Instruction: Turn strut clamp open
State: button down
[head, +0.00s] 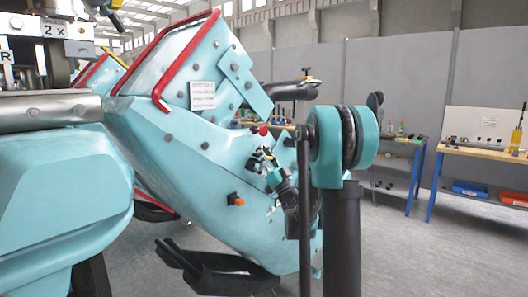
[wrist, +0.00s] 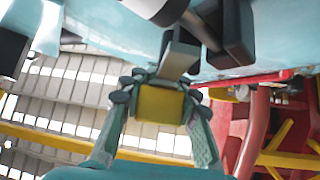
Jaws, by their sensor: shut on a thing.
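In the wrist view my gripper (wrist: 160,95) has its two teal fingers on either side of a yellow block (wrist: 160,104), with the dark finger pads against its sides. A grey bar (wrist: 179,58) rises from just behind the block toward a dark bracket (wrist: 232,35) on the teal body. The bar and block look like the strut clamp's handle; the pivot is not clear. In the head view my gripper (head: 266,163) is small and reaches the side of the teal train car (head: 165,150). The clamp is too small there to make out.
An orange knob (head: 235,199) sits on the car's side below my gripper. A red knob (head: 262,130) stands above it. Red rails (head: 185,62) edge the car. In the wrist view a red and yellow structure (wrist: 262,125) is at the right. Workbenches (head: 484,152) stand far right.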

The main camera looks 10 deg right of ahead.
jog(key=n+g+y, duration=0.1)
jog(key=n+y, duration=0.1)
jog(key=n, duration=0.1)
jog(key=n+g+y, duration=0.4)
jog(key=n, duration=0.1)
jog(key=shift+s+a+n+y, duration=0.25)
jog(key=shift+n+y, duration=0.05)
jog(key=shift+s+a+f+n+g+y, duration=0.1)
jog(key=shift+n+g+y, duration=0.45)
jog(key=shift+n+g, duration=0.6)
jog(key=shift+s+a+r+n+g+y, duration=0.15)
jog(key=shift+n+g+y, duration=0.45)
jog(key=shift+n+g, duration=0.5)
jog(key=shift+s+a+f+n+g+y, duration=0.15)
jog(key=shift+n+g+y, duration=0.55)
jog(key=shift+n, duration=0.75)
jog(key=shift+w+g, duration=0.1)
jog(key=shift+g, duration=0.25)
jog(key=c, duration=1.1)
grip_release()
jog(key=shift+d, duration=0.1)
jog(key=v, duration=1.2)
